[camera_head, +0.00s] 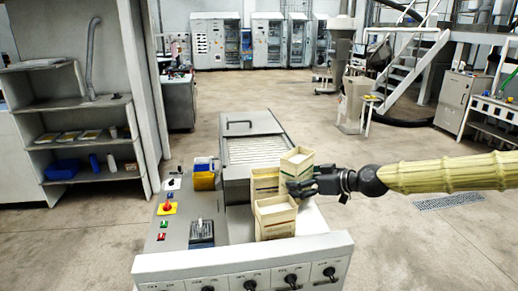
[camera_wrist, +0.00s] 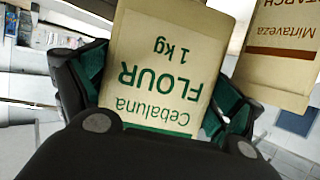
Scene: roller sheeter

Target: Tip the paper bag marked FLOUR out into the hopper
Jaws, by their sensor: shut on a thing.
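The paper bag marked FLOUR (camera_wrist: 155,75) is cream with green print and fills the middle of the wrist view, its lettering upside down. My gripper (camera_wrist: 150,105) is shut on it, with a dark green finger pad on each side. In the head view the held bag (camera_head: 297,162) is roughly upright at my gripper (camera_head: 303,186), higher in the picture than two other cream bags. A grey slatted bed (camera_head: 255,150) with raised sides lies just behind the bags. I cannot tell for sure which part is the hopper.
A bag marked STARCH (camera_wrist: 282,50) is close beside the flour bag in the wrist view. The two other bags (camera_head: 265,182) (camera_head: 275,217) stand on the machine. A control panel (camera_head: 180,235) with buttons is at left; knobs (camera_head: 291,279) line the front. Open floor surrounds the machine.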

